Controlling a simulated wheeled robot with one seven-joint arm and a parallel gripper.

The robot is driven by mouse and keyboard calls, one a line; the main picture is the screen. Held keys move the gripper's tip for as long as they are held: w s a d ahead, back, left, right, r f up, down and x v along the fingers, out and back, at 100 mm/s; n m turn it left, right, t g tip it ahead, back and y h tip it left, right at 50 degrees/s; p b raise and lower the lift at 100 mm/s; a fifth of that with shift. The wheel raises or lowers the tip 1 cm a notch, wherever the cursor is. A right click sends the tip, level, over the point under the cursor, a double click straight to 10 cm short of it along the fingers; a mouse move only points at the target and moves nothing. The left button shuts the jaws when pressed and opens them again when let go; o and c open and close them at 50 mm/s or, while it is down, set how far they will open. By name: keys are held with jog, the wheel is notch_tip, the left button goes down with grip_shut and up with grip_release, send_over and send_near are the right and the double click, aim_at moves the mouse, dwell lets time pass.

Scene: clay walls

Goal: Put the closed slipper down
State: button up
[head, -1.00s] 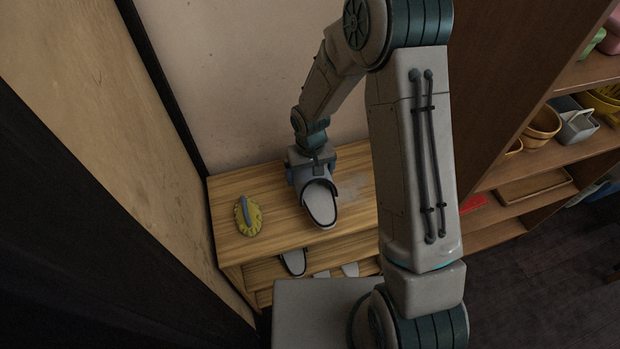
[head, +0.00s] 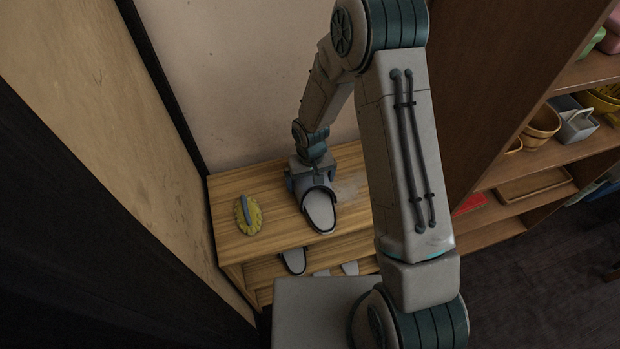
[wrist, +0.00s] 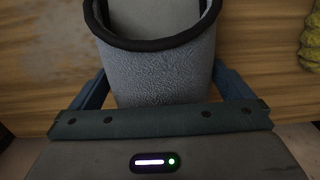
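The closed slipper (head: 319,209) has a blue-grey upper, a dark rim and a pale inside. It rests on the wooden top of a low shelf (head: 275,224), its open end towards me. In the wrist view its fuzzy upper (wrist: 163,75) lies between my two blue fingers. My gripper (head: 312,182) points down over the covered end of the slipper. The fingers are spread wide, one on each side, and look open; light contact at the fingertips cannot be ruled out. My gripper also shows in the wrist view (wrist: 160,85).
A yellow oval brush-like item with a grey-blue handle (head: 248,214) lies left of the slipper. More slippers (head: 294,261) sit on the level below. A wall stands close behind. A brown shelf unit with baskets (head: 541,124) is at the right.

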notch_tip(320, 180, up, 12)
jog(key=shift+r+b, duration=0.25)
jog(key=shift+b, duration=0.1)
